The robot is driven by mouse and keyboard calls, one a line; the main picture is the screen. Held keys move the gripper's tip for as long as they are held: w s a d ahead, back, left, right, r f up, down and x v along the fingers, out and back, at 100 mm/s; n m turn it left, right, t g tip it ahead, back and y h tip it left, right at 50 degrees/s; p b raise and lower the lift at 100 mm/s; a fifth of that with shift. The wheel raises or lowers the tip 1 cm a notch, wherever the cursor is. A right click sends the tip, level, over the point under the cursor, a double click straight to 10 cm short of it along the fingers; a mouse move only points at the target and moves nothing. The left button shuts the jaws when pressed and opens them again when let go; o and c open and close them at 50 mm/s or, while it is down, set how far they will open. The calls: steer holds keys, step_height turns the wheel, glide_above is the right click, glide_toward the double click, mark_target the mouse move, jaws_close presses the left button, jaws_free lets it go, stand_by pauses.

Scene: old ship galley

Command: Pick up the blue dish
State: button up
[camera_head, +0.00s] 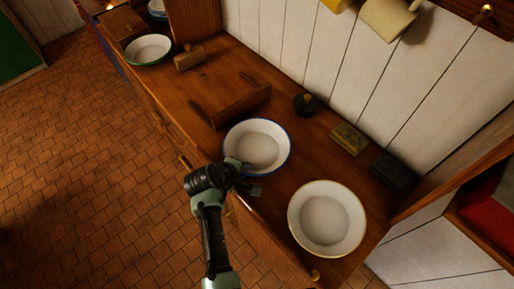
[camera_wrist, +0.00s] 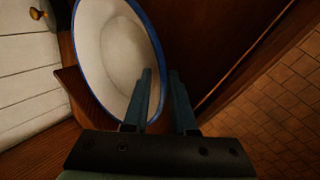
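The blue dish (camera_head: 258,147) is a white enamel bowl with a blue rim, standing on the wooden counter in the middle of the head view. It fills the upper left of the wrist view (camera_wrist: 108,48). My gripper (camera_head: 250,181) is at the dish's near edge. In the wrist view my gripper (camera_wrist: 161,74) has its fingers apart. One finger overlaps the inside of the dish and the other lies outside, with the blue rim showing between them. I cannot tell whether either finger touches the dish.
A cream-rimmed bowl (camera_head: 327,219) stands to the right, a green-rimmed bowl (camera_head: 148,49) at the far left. A wooden rack (camera_head: 231,105) is behind the dish. A dark round object (camera_head: 305,103) and two blocks (camera_head: 348,139) (camera_head: 394,172) line the wall. Open tiled floor (camera_head: 90,170) lies left.

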jaws_close()
stand_by(1.4)
